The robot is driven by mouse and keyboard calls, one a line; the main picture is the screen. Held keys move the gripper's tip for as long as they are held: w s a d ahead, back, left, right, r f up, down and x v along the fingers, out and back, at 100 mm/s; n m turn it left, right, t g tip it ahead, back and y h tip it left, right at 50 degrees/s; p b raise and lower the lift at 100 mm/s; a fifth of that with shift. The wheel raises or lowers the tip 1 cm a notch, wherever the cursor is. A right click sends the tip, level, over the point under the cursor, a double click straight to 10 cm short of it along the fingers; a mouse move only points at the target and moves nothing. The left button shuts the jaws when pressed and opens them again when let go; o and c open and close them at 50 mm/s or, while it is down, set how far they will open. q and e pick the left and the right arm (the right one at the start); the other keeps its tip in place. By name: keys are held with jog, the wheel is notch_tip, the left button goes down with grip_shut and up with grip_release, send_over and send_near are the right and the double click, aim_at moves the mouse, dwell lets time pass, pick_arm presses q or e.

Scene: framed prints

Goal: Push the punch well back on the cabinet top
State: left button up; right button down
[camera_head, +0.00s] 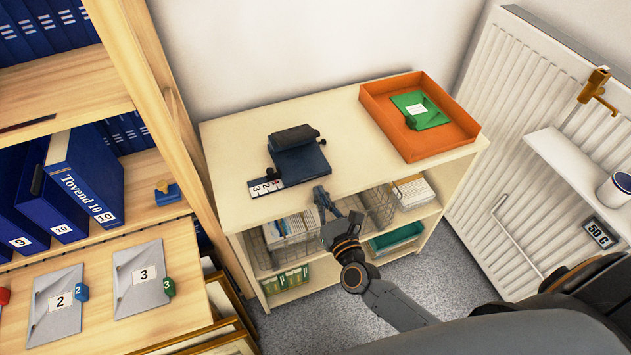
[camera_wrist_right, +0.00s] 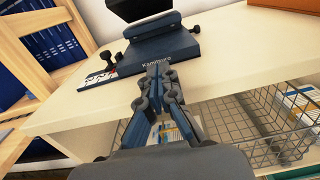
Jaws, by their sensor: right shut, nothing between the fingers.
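The punch (camera_head: 299,157) is dark blue with a black top bar and a white numbered guide strip at its left. It stands on the pale cabinet top (camera_head: 353,168), with bare top behind it up to the wall. In the right wrist view the punch (camera_wrist_right: 165,50) shows its lettered front edge just beyond my fingers. My right gripper (camera_head: 322,191) is shut and empty at the cabinet's front edge, in front of the punch; in the wrist view the gripper's tips (camera_wrist_right: 158,70) look close to the punch, and I cannot tell if they touch. My left gripper is not in view.
An orange tray (camera_head: 378,95) with a green folder (camera_head: 420,108) stands at the right on the cabinet top. Wire baskets (camera_head: 380,206) are on the shelf below. A wooden bookcase (camera_head: 170,110) borders the left, a white radiator (camera_head: 490,130) the right.

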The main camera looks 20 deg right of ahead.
aim_at(311, 177)
jog(key=shift+w+p, duration=0.3)
jog(key=shift+w, duration=1.65)
jog(key=w+b, duration=0.2)
jog(key=w, duration=0.1)
jog(key=shift+w+f, duration=0.1)
jog(key=shift+w, duration=0.2)
jog(key=shift+w+a, duration=0.1)
jog(key=shift+w, duration=0.05)
